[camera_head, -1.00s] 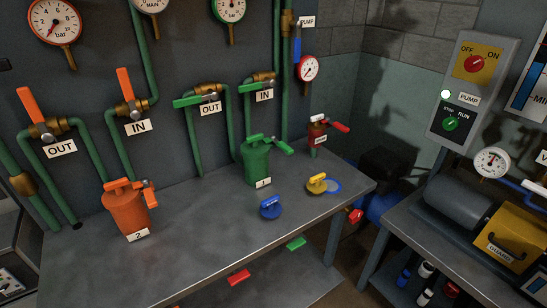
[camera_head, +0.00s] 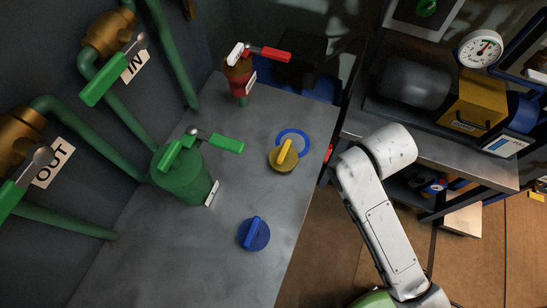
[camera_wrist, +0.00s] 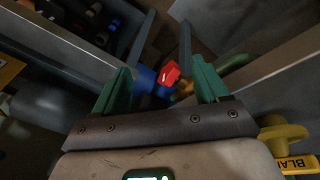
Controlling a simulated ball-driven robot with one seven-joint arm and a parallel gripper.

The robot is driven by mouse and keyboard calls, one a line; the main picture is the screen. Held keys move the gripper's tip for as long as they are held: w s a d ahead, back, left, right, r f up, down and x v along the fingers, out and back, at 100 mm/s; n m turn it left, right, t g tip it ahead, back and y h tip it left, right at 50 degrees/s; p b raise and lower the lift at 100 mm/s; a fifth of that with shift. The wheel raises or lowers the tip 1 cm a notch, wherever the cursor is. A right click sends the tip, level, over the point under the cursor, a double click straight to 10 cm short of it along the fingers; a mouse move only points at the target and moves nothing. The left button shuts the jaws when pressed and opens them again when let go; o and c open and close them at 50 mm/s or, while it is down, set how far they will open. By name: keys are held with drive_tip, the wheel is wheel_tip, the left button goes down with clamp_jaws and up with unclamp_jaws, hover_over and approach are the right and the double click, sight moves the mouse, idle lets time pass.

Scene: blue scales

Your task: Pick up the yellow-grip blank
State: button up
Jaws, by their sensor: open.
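The yellow-grip blank (camera_head: 283,158) is a round yellow disc with a raised yellow bar grip. It lies on the grey bench top (camera_head: 240,120), overlapping a blue ring (camera_head: 305,137) in the head view. In the wrist view, a yellow piece with a partly cut-off label starting "BLA" (camera_wrist: 284,133) sits at the lower right edge, outside the jaws; it appears to be this blank. My gripper (camera_wrist: 160,70) is open with two green fingers spread and nothing held. The head view shows my white arm right of the bench, but not my gripper.
A blue-grip blank (camera_head: 254,234) lies nearer on the bench. A green canister (camera_head: 182,177) and a red valve (camera_head: 240,75) stand on it. A red-handled fitting (camera_wrist: 170,73) appears beyond my fingers. Another bench (camera_head: 440,150) with machinery is at right; floor shows between.

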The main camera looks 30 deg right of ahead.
drive_tip(key=o, duration=0.3)
drive_tip(key=w+d+r+m+h, duration=0.1)
drive_tip(key=w+r, duration=0.2)
drive_tip(key=w, duration=0.1)
drive_tip(key=w+d+r+t, duration=0.1)
drive_tip(key=w+d+r, duration=0.1)
drive_tip(key=w+r, duration=0.2)
drive_tip(key=shift+w+d+m+h+p, duration=0.15)
drive_tip(key=shift+d+m+h+p, duration=0.15)
drive_tip(key=shift+m+h, duration=0.1)
drive_tip(key=shift+o, duration=0.8)
drive_tip(key=w+r+m, duration=0.3)
drive_tip(key=w+r, duration=0.2)
drive_tip(key=r, duration=0.3)
drive_tip(key=shift+w+a+m+t+h+p, duration=0.2)
drive_tip(key=shift+w+m+t+h+p, duration=0.1)
drive_tip(key=shift+w+h+p, duration=0.15)
drive_tip(key=m+g+y+p, duration=0.1)
drive_tip(key=m+g+y, duration=0.2)
drive_tip(key=m+y, duration=0.15)
hover_over(284, 149)
drive_tip(key=shift+d+r, duration=0.1)
drive_tip(key=shift+d, duration=0.3)
drive_tip(key=shift+g, duration=0.3)
drive_tip(key=f, duration=0.5)
drive_tip(key=shift+s+a, duration=0.2)
drive_tip(key=shift+a, duration=0.2)
drive_tip(key=shift+w+f, duration=0.15)
drive_tip(key=shift+f, duration=2.85)
